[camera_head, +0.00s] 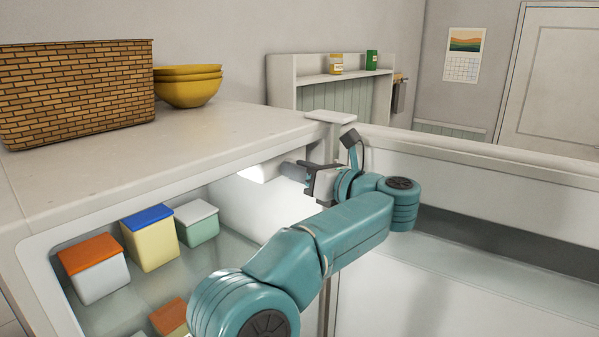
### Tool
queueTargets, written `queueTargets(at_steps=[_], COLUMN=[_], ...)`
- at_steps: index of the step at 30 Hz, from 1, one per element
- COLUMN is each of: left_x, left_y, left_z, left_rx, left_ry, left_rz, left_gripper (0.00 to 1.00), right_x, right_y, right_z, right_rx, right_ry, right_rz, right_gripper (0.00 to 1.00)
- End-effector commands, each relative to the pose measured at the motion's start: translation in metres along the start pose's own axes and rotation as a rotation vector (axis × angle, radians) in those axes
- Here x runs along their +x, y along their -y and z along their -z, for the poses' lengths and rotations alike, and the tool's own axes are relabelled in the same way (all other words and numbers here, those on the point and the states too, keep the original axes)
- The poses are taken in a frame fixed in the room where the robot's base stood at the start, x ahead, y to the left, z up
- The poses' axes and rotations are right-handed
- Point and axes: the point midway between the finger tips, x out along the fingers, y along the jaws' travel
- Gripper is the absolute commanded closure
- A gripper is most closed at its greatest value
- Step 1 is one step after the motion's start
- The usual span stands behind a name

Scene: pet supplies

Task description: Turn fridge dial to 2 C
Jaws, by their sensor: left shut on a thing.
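The open fridge (120,165) fills the left and middle of the head view, with its door (480,163) swung out to the right. My left gripper (303,171) reaches to the upper right of the fridge's interior, beside the lit lamp (252,173). Its jaws are shut on a small grey piece that looks like the fridge dial (290,168). The dial is mostly hidden by the fingers, and its marks and setting cannot be read. My right gripper is not in view.
Inside the fridge stand tubs with orange (88,250), blue (147,216) and white (195,210) lids. A woven basket (75,95) and stacked yellow bowls (188,87) stand on the fridge top. A wall shelf (330,80) with jars is behind.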

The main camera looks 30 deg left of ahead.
Motion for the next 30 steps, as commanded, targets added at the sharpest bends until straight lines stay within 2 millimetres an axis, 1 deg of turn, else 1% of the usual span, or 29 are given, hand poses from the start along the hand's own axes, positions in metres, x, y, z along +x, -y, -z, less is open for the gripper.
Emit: queueTargets(at_steps=[5, 30], left_x=[-0.0005, -0.0006], left_y=[0.0001, 0.0003], left_z=[-0.0010, -0.0039], left_rx=[0.154, 0.949], left_ry=[-0.009, -0.063], left_rz=[0.002, 0.003], left_gripper=[1.00, 1.00], right_x=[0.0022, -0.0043], right_y=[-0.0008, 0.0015], right_z=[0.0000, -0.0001], right_rx=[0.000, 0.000], right_ry=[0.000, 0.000], right_rz=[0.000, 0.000], right_gripper=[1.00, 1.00])
